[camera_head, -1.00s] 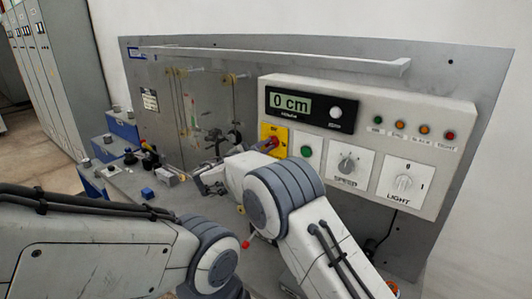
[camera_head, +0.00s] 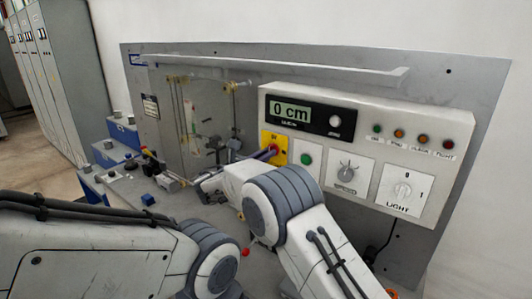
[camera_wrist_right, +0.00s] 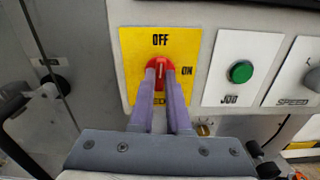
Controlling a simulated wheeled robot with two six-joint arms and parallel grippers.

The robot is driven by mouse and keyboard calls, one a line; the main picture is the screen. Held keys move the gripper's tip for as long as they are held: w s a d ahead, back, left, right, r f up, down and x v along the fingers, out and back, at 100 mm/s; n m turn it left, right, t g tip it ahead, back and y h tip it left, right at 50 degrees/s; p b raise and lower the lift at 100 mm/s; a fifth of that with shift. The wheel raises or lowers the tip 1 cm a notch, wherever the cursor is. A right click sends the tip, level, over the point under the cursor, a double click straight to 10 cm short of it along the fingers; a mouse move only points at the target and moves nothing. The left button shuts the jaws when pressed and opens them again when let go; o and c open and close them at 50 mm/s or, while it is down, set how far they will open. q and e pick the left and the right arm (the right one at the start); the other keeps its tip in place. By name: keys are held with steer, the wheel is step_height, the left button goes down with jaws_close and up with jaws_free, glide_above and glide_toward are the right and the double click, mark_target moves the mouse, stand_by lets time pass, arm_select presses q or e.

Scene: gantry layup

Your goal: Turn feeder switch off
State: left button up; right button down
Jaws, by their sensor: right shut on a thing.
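The feeder switch is a red rotary knob (camera_wrist_right: 160,72) on a yellow plate (camera_wrist_right: 130,45) marked OFF at the top and ON at the right. In the wrist view my right gripper (camera_wrist_right: 163,72) has its two purple fingers shut on the knob. The grip bar between them looks close to upright, towards OFF, but the fingers hide part of it. In the head view the yellow plate (camera_head: 283,140) sits on the control box's left side, with my right gripper (camera_head: 267,153) against the knob. My left arm shows at lower left, but its gripper is out of view.
A green JOG button (camera_wrist_right: 240,71) is close right of the yellow plate. The speed knob (camera_head: 347,171) and light switch (camera_head: 402,189) are further right. A display (camera_head: 309,112) above reads 0 cm. Blue boxes and small parts stand at the left.

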steer(key=shift+s+a+f+n, duration=0.1)
steer(key=shift+f+n, duration=0.2)
steer(key=shift+n, duration=0.2)
steer(key=c, duration=0.9)
jaws_free()
steer(key=shift+r, duration=0.15)
